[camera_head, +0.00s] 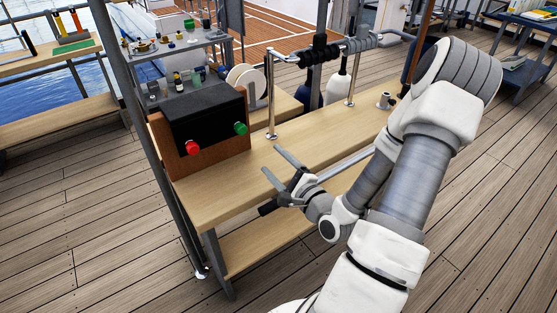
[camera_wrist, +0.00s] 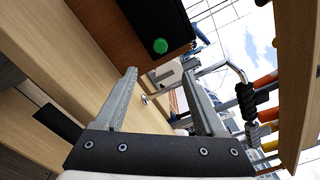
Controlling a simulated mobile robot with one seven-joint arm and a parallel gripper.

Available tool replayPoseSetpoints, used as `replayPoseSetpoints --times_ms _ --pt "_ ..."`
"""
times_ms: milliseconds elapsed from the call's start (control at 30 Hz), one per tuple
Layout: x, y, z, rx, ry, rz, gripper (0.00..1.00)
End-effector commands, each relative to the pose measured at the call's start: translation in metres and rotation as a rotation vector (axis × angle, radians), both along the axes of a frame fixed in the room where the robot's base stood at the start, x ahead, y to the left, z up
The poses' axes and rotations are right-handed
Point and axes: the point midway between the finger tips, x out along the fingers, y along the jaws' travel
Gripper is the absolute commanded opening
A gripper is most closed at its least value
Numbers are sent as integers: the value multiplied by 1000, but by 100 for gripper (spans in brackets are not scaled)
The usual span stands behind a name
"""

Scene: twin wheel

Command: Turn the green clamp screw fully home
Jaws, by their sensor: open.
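The green clamp screw (camera_head: 240,128) is a round green knob on the right of the dark front of a wood-sided box (camera_head: 208,120). In the wrist view the green screw (camera_wrist: 160,46) shows beyond my fingertips, above and between them. A red knob (camera_head: 192,148) sits to its left on the same face. My gripper (camera_head: 272,160) is open and empty over the wooden bench, to the right of and below the green screw, apart from it. In the wrist view my gripper (camera_wrist: 160,72) shows both fingers spread with nothing between them.
The box stands on the left end of a wooden bench (camera_head: 215,190). A metal rail (camera_head: 270,100) with dark wrapped rope stands behind my gripper. A shelf (camera_head: 180,48) with small bottles is behind the box. A grey post (camera_head: 140,120) rises at the left. The bench front is clear.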

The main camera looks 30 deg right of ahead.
Motion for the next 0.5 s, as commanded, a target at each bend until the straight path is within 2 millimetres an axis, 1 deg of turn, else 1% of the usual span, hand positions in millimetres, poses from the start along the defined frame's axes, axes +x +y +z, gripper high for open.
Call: replayPoseSetpoints --times_ms 33,200,500 --pt "-4 -1 5 3 2 -2 72" --pt "-12 0 3 2 1 -2 72" --pt "-15 0 0 1 0 -1 72"
